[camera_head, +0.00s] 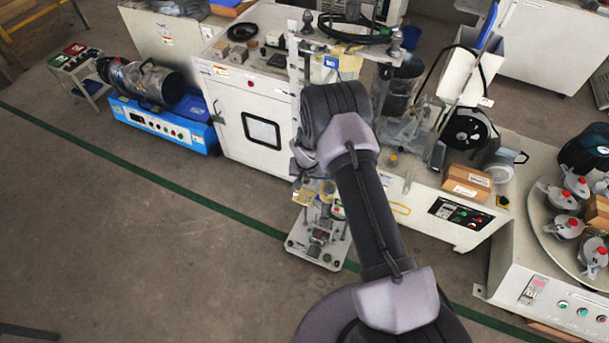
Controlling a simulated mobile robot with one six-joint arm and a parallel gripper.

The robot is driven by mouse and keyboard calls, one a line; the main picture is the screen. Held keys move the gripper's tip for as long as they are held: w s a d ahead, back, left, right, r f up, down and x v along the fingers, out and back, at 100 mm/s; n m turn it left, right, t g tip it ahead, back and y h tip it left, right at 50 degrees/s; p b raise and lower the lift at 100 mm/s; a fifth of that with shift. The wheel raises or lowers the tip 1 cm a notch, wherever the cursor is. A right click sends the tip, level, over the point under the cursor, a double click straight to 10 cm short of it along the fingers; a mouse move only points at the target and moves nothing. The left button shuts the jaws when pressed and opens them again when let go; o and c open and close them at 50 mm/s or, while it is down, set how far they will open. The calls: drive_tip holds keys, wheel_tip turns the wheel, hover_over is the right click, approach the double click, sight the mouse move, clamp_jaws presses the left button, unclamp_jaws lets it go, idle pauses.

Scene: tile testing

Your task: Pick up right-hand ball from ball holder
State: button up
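My dark grey arm reaches from the bottom of the view up to the middle. Its wrist end lies in front of a tall pale test stand, and my gripper is hidden behind it. The stand's white base plate (300,247) is on the floor just beyond my arm. Small fittings, some yellowish and clear (303,196), sit low on the stand. I cannot make out the ball holder or the right-hand ball for certain. Part of the stand is covered by my arm.
A white cabinet (228,115) stands behind the stand. A bench with a brown box (466,182) is to its right. A blue machine (165,125) is at left, and a round table (552,235) with red-capped parts at right. The left floor is clear.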

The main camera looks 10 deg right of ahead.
sight(309, 198)
drive_tip(key=b+x, duration=0.2)
drive_tip(key=x, duration=0.2)
drive_tip(key=s+b+x, duration=0.1)
drive_tip(key=b+x, duration=0.2)
drive_tip(key=x, duration=0.2)
drive_tip(key=b+x, duration=0.3)
drive_tip(key=x, duration=0.1)
drive_tip(key=shift+s+a+f, duration=0.2)
drive_tip(key=shift+s+f, duration=0.05)
drive_tip(key=shift+f, duration=0.15)
drive_tip(key=shift+r, duration=0.15)
clamp_jaws()
drive_tip(key=shift+w+p+v, duration=0.15)
drive_tip(key=shift+p+v, duration=0.25)
drive_tip(key=shift+v, duration=0.5)
drive_tip(key=shift+w+p+v, duration=0.2)
drive_tip(key=shift+p+v, duration=0.15)
drive_tip(key=shift+v, duration=0.55)
drive_tip(key=p+v, duration=0.3)
drive_tip(key=v, duration=0.3)
drive_tip(key=shift+d+r, duration=0.1)
drive_tip(key=shift+d, duration=0.05)
